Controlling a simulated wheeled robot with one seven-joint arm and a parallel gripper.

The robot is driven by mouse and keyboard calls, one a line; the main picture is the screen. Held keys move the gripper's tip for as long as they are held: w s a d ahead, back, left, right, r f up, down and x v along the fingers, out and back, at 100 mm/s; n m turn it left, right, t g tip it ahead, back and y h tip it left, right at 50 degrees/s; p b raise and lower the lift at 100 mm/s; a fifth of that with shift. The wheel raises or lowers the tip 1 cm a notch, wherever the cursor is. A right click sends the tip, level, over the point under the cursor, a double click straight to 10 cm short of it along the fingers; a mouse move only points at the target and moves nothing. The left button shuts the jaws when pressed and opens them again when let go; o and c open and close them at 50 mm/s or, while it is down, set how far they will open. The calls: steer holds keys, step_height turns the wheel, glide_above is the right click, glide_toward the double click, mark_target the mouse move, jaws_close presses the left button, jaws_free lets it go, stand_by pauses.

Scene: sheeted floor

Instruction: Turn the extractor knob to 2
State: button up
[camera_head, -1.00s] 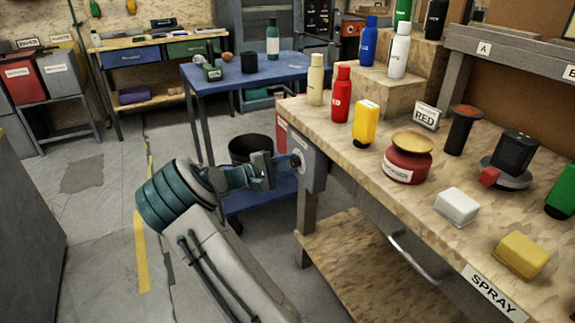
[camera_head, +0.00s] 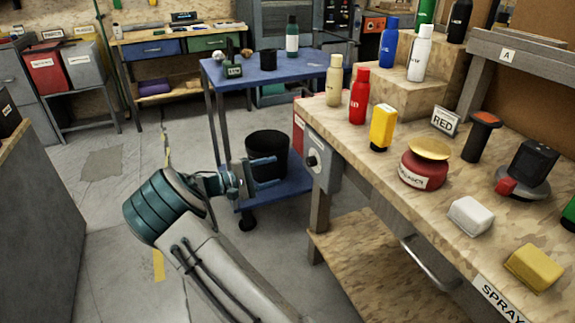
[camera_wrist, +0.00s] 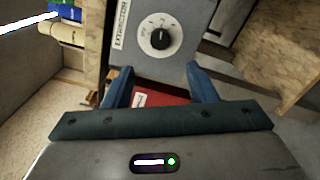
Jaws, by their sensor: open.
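The extractor knob (camera_head: 312,160) is small and black on a pale round dial. In the wrist view the knob (camera_wrist: 160,39) is at top centre on the grey box (camera_wrist: 185,67), beside an EXTRACTOR label. Dial marks surround it, but they are too small to read surely. My gripper (camera_head: 279,170) is open and empty, left of the box and apart from it. In the wrist view its blue fingers (camera_wrist: 157,72) are spread, with the knob beyond and between them.
The workbench (camera_head: 400,213) holds several bottles, a red jar (camera_head: 423,170) and sponges. A blue cart (camera_head: 250,72) with a black bin (camera_head: 267,143) stands behind my gripper. A grey cabinet (camera_head: 40,225) is at the left. Floor between is clear.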

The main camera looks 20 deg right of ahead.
steer(key=shift+a, duration=1.45)
steer(key=s+d+r+m+g+y+p, duration=0.3)
steer(key=s+d+r+y+p, duration=0.2)
steer(key=s+r+y+p, duration=0.5)
steer(key=s+a+r+m+t+y+p, duration=0.1)
steer(key=s+a+r+t+y+p, duration=0.1)
steer(key=s+a+r+y+p, duration=0.2)
steer(key=s+a+r+m+t+y+p, duration=0.1)
steer(key=s+a+r+t+y+p, duration=0.2)
steer(key=s+r+p, duration=0.7)
steer(key=s+a+r+y, duration=0.1)
steer(key=s+a+r, duration=0.1)
steer(key=s+r, duration=0.4)
steer(key=shift+s+r, duration=0.25)
steer(key=shift+s, duration=1.6)
